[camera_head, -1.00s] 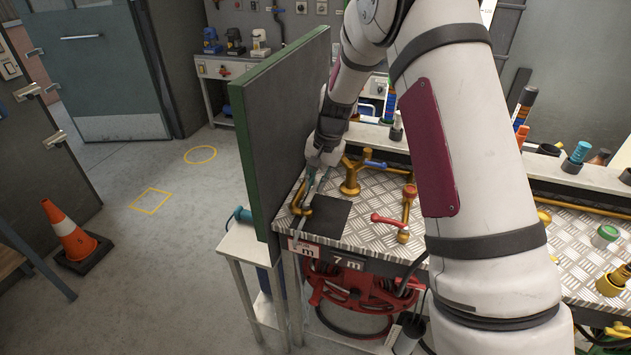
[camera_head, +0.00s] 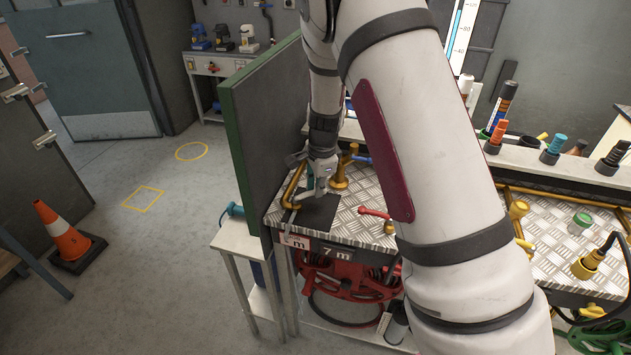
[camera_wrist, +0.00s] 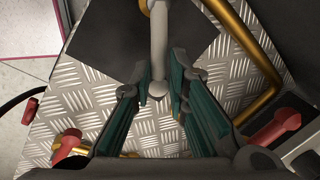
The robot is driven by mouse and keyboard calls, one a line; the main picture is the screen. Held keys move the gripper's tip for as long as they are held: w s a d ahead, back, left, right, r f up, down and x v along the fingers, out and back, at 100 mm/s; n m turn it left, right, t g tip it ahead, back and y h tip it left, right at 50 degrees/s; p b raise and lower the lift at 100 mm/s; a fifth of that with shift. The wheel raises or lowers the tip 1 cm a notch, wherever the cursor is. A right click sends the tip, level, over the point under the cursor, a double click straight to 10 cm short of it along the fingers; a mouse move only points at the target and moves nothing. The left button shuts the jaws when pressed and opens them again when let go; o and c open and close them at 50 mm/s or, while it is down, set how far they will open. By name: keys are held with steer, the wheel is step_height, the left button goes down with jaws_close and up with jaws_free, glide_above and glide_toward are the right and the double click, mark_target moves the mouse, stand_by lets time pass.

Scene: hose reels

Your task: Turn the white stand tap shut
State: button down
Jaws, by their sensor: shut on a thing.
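The white stand tap's pale lever (camera_wrist: 158,40) runs down from the top of the wrist view, over a dark flat mat. Its rounded end lies between the teal-padded fingers of my gripper (camera_wrist: 160,80), which is shut on it. In the head view my gripper (camera_head: 311,184) is low over the dark mat (camera_head: 320,212), at the left end of the bench. My wrist and fingers hide most of the tap there, so its body and the lever's exact angle are hard to tell.
A bent brass pipe (camera_head: 292,187) stands close left of my gripper. A tall green-edged panel (camera_head: 262,135) walls the bench's left side. A red-levered tap (camera_head: 375,212) and a blue-levered brass tap (camera_head: 341,172) stand nearby to the right. A red hose reel (camera_head: 345,278) sits below.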

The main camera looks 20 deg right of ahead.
steer(key=m, duration=0.1)
steer(key=s+m+p, duration=0.1)
steer(key=m, duration=0.1)
steer(key=s+m, duration=0.1)
steer(key=shift+s+a+h, duration=0.1)
steer(key=shift+a+h, duration=0.15)
steer(key=shift+h, duration=0.15)
steer(key=shift+s+a+m+p, duration=0.2)
steer(key=shift+s+m+p, duration=0.15)
steer(key=shift+m, duration=0.55)
steer(key=shift+s+a+m+p, duration=0.2)
steer(key=shift+s+m+p, duration=0.1)
steer(key=shift+m, duration=0.6)
steer(key=shift+h, duration=0.3)
steer(key=c, duration=1.6)
jaws_free()
steer(key=shift+s+a, duration=0.1)
steer(key=shift+c, duration=0.2)
steer(key=shift+r, duration=0.35)
steer(key=v, duration=1.1)
steer(key=shift+r, duration=0.2)
